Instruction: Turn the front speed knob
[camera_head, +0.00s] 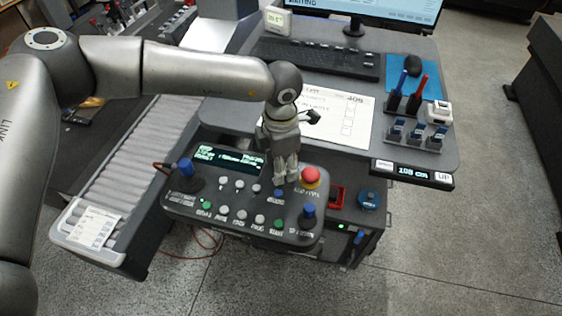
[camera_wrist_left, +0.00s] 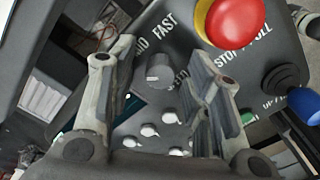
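The speed knob (camera_wrist_left: 158,70) is a small round grey knob with a light pointer line, below the word FAST in the left wrist view. It sits on the dark control panel (camera_head: 183,209). My left gripper (camera_head: 286,182) is over the upper right of the panel, fingers pointing down, and hides the knob in the head view. In the left wrist view my left gripper (camera_wrist_left: 162,55) is open, with one finger on each side of the knob and gaps between. Whether the fingertips are level with the knob is unclear. My right gripper is out of view.
A red stop button (camera_head: 311,177) is close to the right of the gripper. Blue-topped joysticks (camera_head: 308,212) (camera_head: 186,170) stand at the panel's ends, with several small buttons between. A desk with a paper sheet (camera_head: 322,112) and keyboard (camera_head: 318,58) is behind.

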